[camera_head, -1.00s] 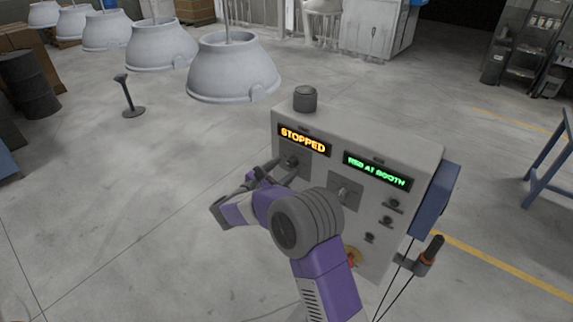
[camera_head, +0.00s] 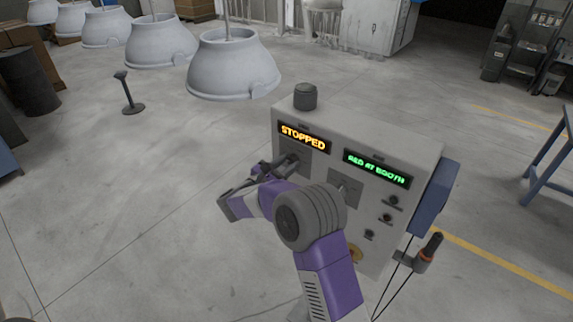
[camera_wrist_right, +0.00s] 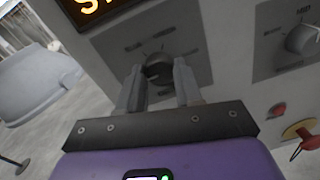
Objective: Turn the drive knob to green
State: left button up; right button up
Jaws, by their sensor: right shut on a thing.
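The control box (camera_head: 330,225) stands in front of me with an orange display reading STOPPED (camera_head: 304,138) and a green display reading RED AT BOOTH (camera_head: 377,168). A dark knob (camera_wrist_right: 158,70) sits on a grey plate (camera_wrist_right: 198,38) below the STOPPED display. My right gripper (camera_head: 278,166) reaches the knob, and in the wrist view its two fingers (camera_wrist_right: 160,84) are on either side of it, shut on it. The plate's labels are too blurred to read. A second knob (camera_wrist_right: 303,38) sits on another plate to the right. My left gripper is not in view.
White hoods (camera_head: 232,65) hang in a row at the upper left. A grey cylinder (camera_head: 305,96) stands on top of the box. Open floor lies to the left.

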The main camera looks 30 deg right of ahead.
jog(key=shift+f+m+b, duration=0.1)
jog(key=shift+m+b, duration=0.4)
jog(key=shift+b, duration=0.25)
jog(key=m+b, duration=0.9)
jog(key=b, duration=0.4)
jog(key=shift+f+y, duration=0.1)
jog(key=shift+y, duration=0.2)
jog(key=m+b, duration=0.9)
jog(key=b, duration=0.3)
jog(key=shift+s+t, duration=0.1)
jog(key=shift+t, duration=0.2)
jog(key=shift+r+m+y+b, duration=0.2)
jog(key=shift+m+y+b, duration=0.1)
jog(key=shift+m+b, duration=1.5)
jog(key=o, duration=1)
jog(key=shift+o, duration=0.2)
